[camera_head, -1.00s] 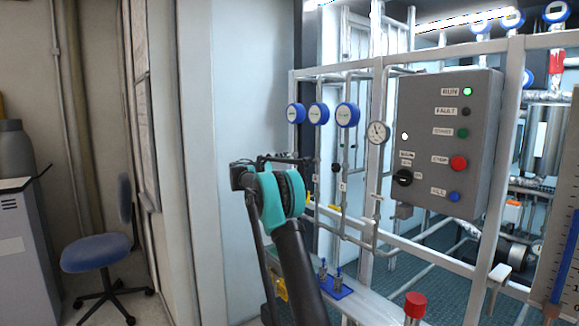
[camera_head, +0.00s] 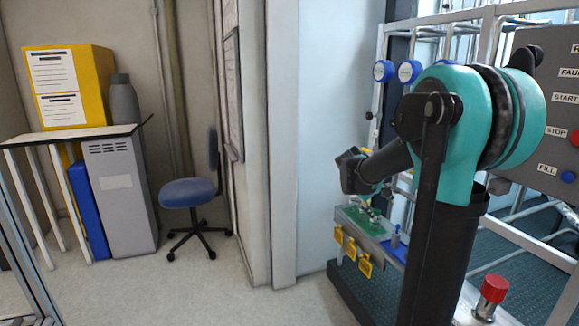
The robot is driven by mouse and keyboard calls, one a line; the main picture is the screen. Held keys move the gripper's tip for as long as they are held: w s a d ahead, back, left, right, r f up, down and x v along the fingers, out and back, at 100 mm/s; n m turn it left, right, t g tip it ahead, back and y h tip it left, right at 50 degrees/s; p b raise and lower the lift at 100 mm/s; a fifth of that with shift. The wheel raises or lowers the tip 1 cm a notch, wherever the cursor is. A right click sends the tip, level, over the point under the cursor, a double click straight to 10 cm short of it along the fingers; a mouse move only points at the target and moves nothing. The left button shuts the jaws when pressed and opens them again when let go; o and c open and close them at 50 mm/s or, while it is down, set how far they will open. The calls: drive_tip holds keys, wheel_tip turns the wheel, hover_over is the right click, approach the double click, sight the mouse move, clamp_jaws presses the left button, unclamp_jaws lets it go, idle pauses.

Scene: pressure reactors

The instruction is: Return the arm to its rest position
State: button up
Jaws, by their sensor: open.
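My teal and black arm rises in the right half of the view, with its large teal joint high up. A dark link reaches from it down to the left. At its end is a dark, blunt shape that looks like my gripper (camera_head: 353,171), in front of the pale wall panel. Its fingers are small and hard to make out. I see nothing held in it. It appears above and left of the green tray (camera_head: 366,219), apart from it as far as I can tell.
The grey control panel (camera_head: 556,105), blue gauges (camera_head: 383,71) and pipe frame stand behind my arm. A red-topped button (camera_head: 493,288) is at the lower right. Yellow tags (camera_head: 351,250) hang by the tray. A blue chair (camera_head: 187,192) and yellow boxes (camera_head: 90,80) stand left. Floor at lower left is clear.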

drive_tip(key=s+a+f+m+y, duration=0.1)
drive_tip(key=s+a+f, duration=0.3)
drive_tip(key=s, duration=0.5)
drive_tip(key=s+a+f+m+y, duration=0.1)
drive_tip(key=s+a+f+y, duration=0.2)
drive_tip(key=s+f, duration=0.3)
drive_tip(key=s+a+f+m+y, duration=0.2)
drive_tip(key=s+a+f, duration=0.3)
drive_tip(key=s, duration=0.7)
drive_tip(key=shift+s+f+y, duration=0.15)
drive_tip(key=shift+f+y, duration=0.25)
drive_tip(key=shift+f, duration=0.15)
idle(1.2)
